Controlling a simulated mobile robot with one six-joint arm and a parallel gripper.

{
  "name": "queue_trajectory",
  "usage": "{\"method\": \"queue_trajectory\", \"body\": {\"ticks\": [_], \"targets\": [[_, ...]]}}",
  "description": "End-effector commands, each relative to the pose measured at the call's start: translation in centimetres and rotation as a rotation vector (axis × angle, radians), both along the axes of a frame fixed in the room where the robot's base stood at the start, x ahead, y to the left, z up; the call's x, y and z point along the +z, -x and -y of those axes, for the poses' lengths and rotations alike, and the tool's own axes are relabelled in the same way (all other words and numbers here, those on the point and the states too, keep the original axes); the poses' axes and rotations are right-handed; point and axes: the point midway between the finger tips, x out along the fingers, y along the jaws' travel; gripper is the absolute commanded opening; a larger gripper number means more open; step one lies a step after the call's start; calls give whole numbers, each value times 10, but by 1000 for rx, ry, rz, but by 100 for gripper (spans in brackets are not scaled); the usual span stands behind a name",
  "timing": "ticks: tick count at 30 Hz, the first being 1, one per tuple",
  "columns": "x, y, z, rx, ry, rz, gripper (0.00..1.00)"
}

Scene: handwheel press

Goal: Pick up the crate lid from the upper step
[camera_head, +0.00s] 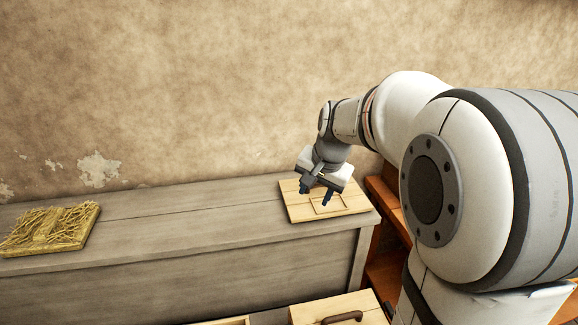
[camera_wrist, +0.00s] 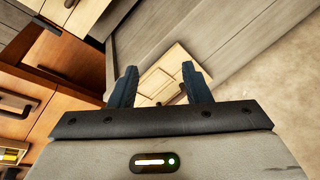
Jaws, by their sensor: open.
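The crate lid (camera_head: 297,211) is a flat pale wooden board with a square frame on top. It lies on the right end of the grey wooden upper step (camera_head: 200,217). My gripper (camera_head: 317,194) is directly above the lid, pointing down, with its dark fingers apart. In the wrist view the lid (camera_wrist: 180,62) shows between and beyond the open fingers of my gripper (camera_wrist: 158,76). Nothing is held. Whether the fingertips touch the lid cannot be told.
A straw-covered board (camera_head: 50,228) lies on the step's left end. Below the step is a pale wooden box top with a dark handle (camera_head: 342,317). Orange-brown wooden shelving (camera_head: 384,268) stands to the right. The plaster wall (camera_head: 190,90) rises behind. The step's middle is clear.

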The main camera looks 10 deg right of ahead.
Motion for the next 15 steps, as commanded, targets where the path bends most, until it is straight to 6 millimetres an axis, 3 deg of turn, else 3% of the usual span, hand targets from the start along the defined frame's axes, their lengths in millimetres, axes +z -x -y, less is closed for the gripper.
{"method": "queue_trajectory", "body": {"ticks": [1, 9, 15], "targets": [[-4, -23, 10, -65, -27, -4, 44], [-36, -128, 60, -414, -185, -3, 44], [-71, -187, 100, -640, -290, -4, 44]]}}
